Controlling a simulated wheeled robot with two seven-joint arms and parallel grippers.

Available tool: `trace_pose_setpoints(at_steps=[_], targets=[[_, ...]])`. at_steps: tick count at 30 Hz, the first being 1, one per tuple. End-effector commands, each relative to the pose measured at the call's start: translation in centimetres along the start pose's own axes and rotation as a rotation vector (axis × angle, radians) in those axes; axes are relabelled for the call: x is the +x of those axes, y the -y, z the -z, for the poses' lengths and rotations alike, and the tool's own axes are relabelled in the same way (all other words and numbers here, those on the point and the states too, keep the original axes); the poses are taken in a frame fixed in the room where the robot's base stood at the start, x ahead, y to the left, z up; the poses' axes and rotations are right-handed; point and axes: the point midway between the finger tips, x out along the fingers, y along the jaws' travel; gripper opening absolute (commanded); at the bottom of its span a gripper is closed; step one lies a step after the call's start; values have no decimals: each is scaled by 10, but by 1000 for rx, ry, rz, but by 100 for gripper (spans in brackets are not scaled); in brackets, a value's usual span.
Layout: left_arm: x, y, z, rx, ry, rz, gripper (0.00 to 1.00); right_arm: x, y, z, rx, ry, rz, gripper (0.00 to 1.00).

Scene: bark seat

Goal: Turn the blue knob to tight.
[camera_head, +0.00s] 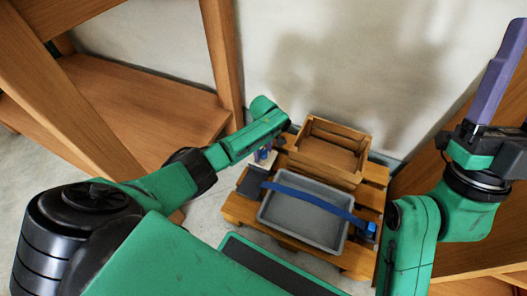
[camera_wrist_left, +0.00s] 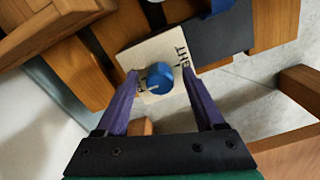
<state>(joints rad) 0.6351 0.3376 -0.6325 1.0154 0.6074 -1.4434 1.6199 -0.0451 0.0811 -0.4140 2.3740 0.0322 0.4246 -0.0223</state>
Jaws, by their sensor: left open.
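The blue knob (camera_wrist_left: 159,78) is round and sits on a pale wooden plate (camera_wrist_left: 165,50) in the left wrist view. A light pointer line on it runs toward the lower left. Dark letters on the plate's right end in "HT", and letters at the left are partly hidden. My left gripper (camera_wrist_left: 161,88) is open, with one purple finger on each side of the knob; I cannot tell whether they touch it. In the head view my left gripper (camera_head: 264,157) hides most of the plate. My right gripper (camera_head: 497,75) is raised at the right edge, only partly visible.
A slatted wooden pallet (camera_head: 238,209) carries a grey bin (camera_head: 300,228) with a blue strap (camera_head: 312,199) across it. A wooden crate (camera_head: 351,178) stands behind the bin. A dark flat pad (camera_head: 252,182) lies beside the plate. Wooden furniture (camera_head: 130,100) stands at left.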

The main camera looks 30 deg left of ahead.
Motion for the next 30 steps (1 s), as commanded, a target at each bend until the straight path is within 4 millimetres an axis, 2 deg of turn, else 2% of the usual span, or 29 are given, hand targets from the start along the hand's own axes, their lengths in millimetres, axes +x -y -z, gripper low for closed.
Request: trace_pose_setpoints(at_steps=[3, 5, 6, 9, 20, 22, 24, 30], targets=[[0, 0, 0, 0, 0, 0, 70, 0, 0, 0, 0, 0, 0, 70], [0, 0, 0, 0, 0, 0, 48, 0, 0, 0, 0, 1, 0, 70], [0, 0, 0, 0, 0, 0, 32, 0, 0, 0, 0, 1, -1, 70], [0, 0, 0, 0, 0, 0, 0, 0, 0, 0, 0, 1, -1, 70], [-1, 0, 0, 20, 0, 0, 0, -1, -1, -6, 10, 26, -8, 70], [-1, 0, 0, 33, 0, 0, 0, -6, -2, -19, 19, 69, -15, 70], [-2, 0, 0, 52, 0, 1, 0, -27, -1, -47, 36, 175, -23, 70], [-2, 1, -1, 127, 1, 2, 0, -71, 1, -97, 84, 382, -58, 70]])
